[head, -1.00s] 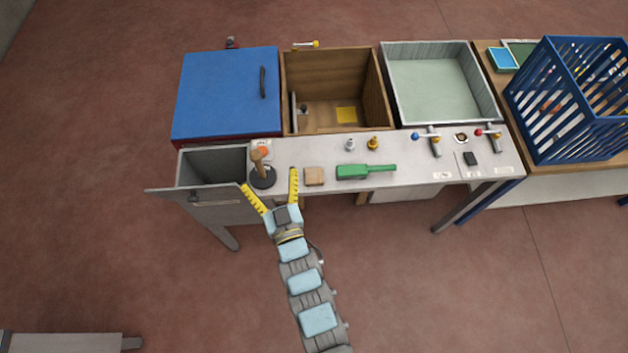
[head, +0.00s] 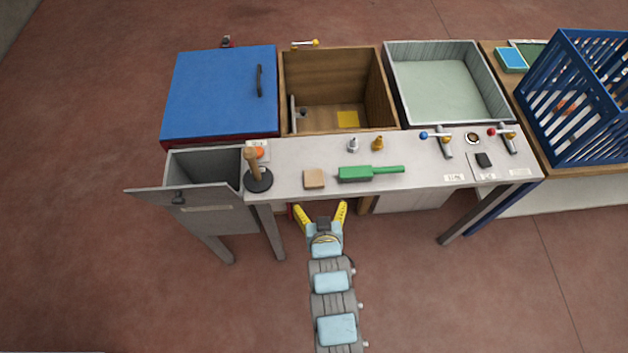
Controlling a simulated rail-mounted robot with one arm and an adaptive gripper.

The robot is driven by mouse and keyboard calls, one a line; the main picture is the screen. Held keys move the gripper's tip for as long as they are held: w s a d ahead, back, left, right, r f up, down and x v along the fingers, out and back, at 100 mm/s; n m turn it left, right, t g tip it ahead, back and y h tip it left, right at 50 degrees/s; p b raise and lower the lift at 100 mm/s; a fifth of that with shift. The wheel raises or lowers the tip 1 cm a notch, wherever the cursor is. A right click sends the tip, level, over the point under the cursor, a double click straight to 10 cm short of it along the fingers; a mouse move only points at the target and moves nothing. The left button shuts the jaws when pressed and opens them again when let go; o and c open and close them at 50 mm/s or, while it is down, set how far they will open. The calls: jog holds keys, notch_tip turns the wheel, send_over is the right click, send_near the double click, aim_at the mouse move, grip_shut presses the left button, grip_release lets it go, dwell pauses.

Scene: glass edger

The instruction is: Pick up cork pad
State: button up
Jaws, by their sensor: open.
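The cork pad is most likely the small tan square block (head: 314,179) lying flat near the front edge of the bench, left of the green brush-like tool (head: 370,173). My gripper (head: 320,206), with two yellow fingers spread apart, is open and empty. In the picture it is just below the bench's front edge and below the tan block, apart from it. The height of the fingers against the bench top is hard to tell.
A plunger-like tool with a wooden handle (head: 253,168) stands left of the block. An open grey drawer (head: 205,205) juts out at left. A wooden bin (head: 338,125), a grey tray (head: 450,122) and a blue lid (head: 219,95) line the back. Lever valves (head: 441,137) stand at right.

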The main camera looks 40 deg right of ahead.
send_near(314, 178)
jog(key=x, duration=0.5)
jog(key=shift+s+d+f, duration=0.1)
jog(key=shift+s+f, duration=0.05)
jog(key=shift+f, duration=0.05)
jog(key=shift+w+r+b+x, duration=0.1)
jog(key=shift+b+x, duration=0.1)
jog(key=shift+x, duration=0.9)
jog(key=shift+w+r+b+x, duration=0.1)
jog(key=shift+r+b+x, duration=0.1)
jog(key=shift+x, duration=0.85)
jog(key=shift+w+d+f, duration=0.15)
jog(key=shift+w+f, duration=0.15)
jog(key=c, duration=0.9)
